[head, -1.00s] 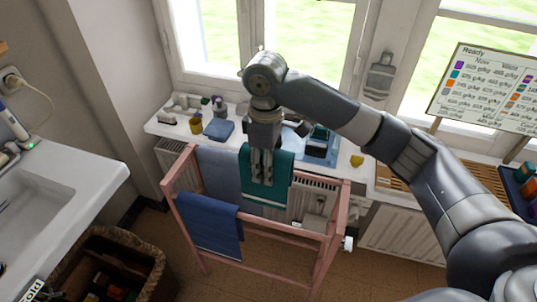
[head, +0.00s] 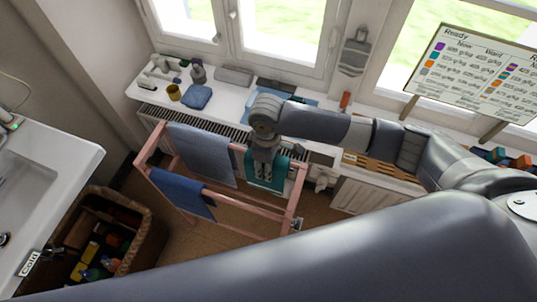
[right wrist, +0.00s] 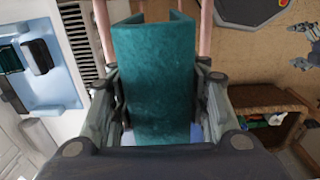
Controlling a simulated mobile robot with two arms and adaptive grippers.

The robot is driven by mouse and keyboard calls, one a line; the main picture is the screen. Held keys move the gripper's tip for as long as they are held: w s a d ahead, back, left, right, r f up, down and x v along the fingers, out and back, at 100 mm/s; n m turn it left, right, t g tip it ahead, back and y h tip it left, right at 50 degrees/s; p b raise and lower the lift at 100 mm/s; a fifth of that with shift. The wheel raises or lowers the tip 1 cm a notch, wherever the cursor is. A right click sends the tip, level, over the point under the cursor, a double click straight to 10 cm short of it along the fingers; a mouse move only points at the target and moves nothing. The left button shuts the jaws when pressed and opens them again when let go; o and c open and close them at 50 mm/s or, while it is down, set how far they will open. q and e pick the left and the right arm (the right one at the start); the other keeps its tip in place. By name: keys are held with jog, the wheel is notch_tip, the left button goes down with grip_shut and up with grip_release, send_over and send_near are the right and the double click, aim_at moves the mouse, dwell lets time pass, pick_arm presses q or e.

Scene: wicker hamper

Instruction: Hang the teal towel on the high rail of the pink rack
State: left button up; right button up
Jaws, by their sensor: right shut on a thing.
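The teal towel (head: 280,173) is at the high back rail of the pink rack (head: 299,191), right of the grey-blue towel. My right gripper (head: 264,181) points down at it and is shut on it. In the right wrist view, the teal towel (right wrist: 155,75) runs between the two fingers (right wrist: 160,120), folded with its sides turned. Whether the towel rests on the rail or only hangs from the fingers is hidden. What looks like my left gripper (right wrist: 308,35) shows partly at the right wrist view's edge; its jaws are unclear.
A grey-blue towel (head: 203,150) hangs on the high rail and a blue towel (head: 180,192) on the lower front rail. A wicker hamper (head: 143,243) stands left of the rack, below the sink (head: 50,180).

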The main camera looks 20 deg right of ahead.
jog(key=shift+w+d+f+b, duration=0.15)
jog(key=shift+w+d+b, duration=0.25)
jog(key=shift+w+b, duration=0.4)
jog(key=w+d+b, duration=0.4)
jog(key=w+b, duration=0.2)
jog(key=shift+s+f+b, duration=0.2)
jog(key=shift+f+b, duration=1.15)
jog(key=shift+f, duration=2.5)
jog(key=shift+f+b, duration=1.35)
jog(key=shift+f, duration=1.8)
